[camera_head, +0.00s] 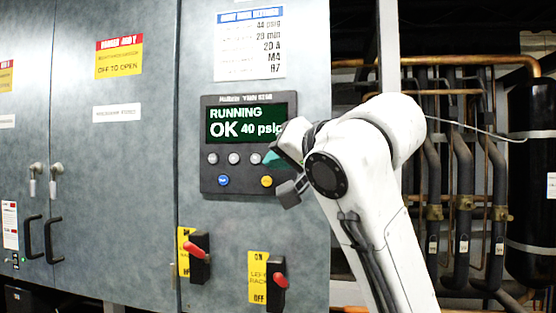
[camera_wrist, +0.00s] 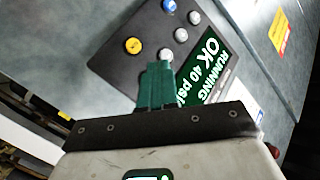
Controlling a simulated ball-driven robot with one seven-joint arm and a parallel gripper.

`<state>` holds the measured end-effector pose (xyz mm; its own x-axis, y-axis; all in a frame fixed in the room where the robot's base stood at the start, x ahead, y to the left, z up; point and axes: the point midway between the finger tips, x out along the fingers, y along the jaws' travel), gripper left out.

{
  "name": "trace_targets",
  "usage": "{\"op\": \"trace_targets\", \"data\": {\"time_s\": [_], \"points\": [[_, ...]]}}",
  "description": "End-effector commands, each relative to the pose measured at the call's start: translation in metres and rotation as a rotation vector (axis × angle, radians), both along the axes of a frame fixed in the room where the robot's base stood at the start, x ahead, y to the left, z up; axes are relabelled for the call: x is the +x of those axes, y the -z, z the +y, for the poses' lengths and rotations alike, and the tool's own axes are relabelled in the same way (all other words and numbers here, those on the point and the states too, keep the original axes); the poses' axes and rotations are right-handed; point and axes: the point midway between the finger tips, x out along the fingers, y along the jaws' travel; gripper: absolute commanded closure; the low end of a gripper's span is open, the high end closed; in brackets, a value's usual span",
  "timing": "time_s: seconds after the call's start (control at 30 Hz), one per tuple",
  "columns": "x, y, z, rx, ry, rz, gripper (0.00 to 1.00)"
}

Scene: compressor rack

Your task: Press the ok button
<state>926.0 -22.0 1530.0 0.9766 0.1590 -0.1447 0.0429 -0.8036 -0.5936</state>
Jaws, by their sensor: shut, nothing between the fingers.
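The control panel (camera_head: 247,189) on the grey cabinet has a lit display (camera_head: 251,121) reading "RUNNING OK 40 psig". Below it are a row of grey buttons (camera_head: 240,158), a blue button (camera_head: 222,180) and a yellow button (camera_head: 266,181). No button label reading "ok" is legible. My gripper (camera_head: 272,158) is shut and empty, its green fingers in front of the right end of the grey row. In the wrist view the fingers (camera_wrist: 158,72) point at the panel, their tips just by a grey button (camera_wrist: 166,54). I cannot tell whether they touch.
Two red-handled switches (camera_head: 198,246) (camera_head: 279,279) sit below the panel. A paper label (camera_head: 250,45) is above it. Black door handles (camera_head: 53,240) are at the left. Copper pipes and dark hoses (camera_head: 462,190) stand at the right behind my arm.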

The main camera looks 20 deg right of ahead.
Motion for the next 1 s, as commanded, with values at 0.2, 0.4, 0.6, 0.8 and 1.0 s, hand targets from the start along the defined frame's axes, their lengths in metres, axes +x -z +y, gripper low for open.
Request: {"op": "trace_targets", "data": {"time_s": [0.2,0.4,0.6,0.8,1.0], "points": [[-0.017,0.0,0.012,0.0,-0.002,-0.001,1.0],[-0.03,0.0,0.022,0.0,-0.001,-0.001,1.0],[-0.036,0.0,0.026,0.001,0.0,0.0,1.0],[-0.035,0.0,0.026,0.001,0.0,0.0,1.0],[-0.035,0.0,0.025,0.0,0.0,0.0,1.0]]}}
